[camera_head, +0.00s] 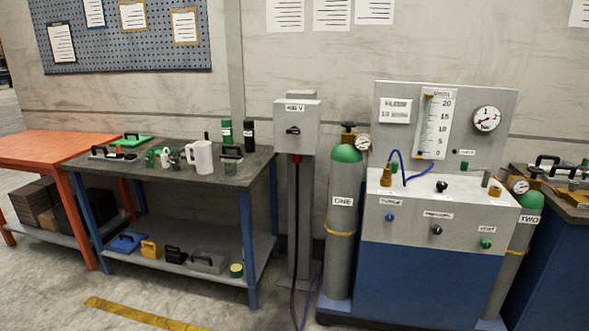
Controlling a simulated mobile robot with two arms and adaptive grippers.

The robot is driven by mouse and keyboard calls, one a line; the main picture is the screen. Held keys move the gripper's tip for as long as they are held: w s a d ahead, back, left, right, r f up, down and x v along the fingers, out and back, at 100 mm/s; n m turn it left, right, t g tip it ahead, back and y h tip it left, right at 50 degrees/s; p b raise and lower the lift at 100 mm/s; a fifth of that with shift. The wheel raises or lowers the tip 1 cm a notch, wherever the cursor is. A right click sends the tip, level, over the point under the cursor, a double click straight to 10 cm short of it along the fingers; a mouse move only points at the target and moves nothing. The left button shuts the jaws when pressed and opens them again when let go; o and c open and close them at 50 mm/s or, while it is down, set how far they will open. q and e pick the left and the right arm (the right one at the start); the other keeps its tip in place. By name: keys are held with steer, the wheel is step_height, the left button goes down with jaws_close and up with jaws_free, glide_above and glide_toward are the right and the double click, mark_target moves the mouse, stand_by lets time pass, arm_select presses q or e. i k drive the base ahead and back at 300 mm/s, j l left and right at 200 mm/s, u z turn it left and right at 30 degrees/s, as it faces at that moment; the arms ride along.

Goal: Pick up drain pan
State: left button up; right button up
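A low grey pan-like box (208,262) with a dark handle sits on the lower shelf of the dark-topped workbench. It looks most like the drain pan, but it is too small in view to be certain. A small black box with a handle (175,255) is to its left, and a round yellow-green item (236,270) is to its right. Neither of my grippers shows in the head view.
The workbench top (235,172) above the shelf holds a white jug (199,157), green and black bottles and small tools. A blue item (127,243) and a yellow one (151,250) share the shelf. A gas cylinder (343,215) and blue test stand are at right.

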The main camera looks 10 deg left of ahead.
mark_target(204, 259)
steer(key=i+j+u, duration=0.15)
steer(key=i+u, duration=0.2)
steer(key=i, duration=0.15)
steer(key=i+u, duration=0.35)
steer(key=i, duration=0.2)
steer(key=i+l+u, duration=0.1)
steer(key=i+u, duration=0.25)
steer(key=i, duration=0.15)
steer(key=i+j+z, duration=0.3)
steer(key=i+j, duration=0.15)
steer(key=i+j+z, duration=0.35)
steer(key=i+j, duration=0.25)
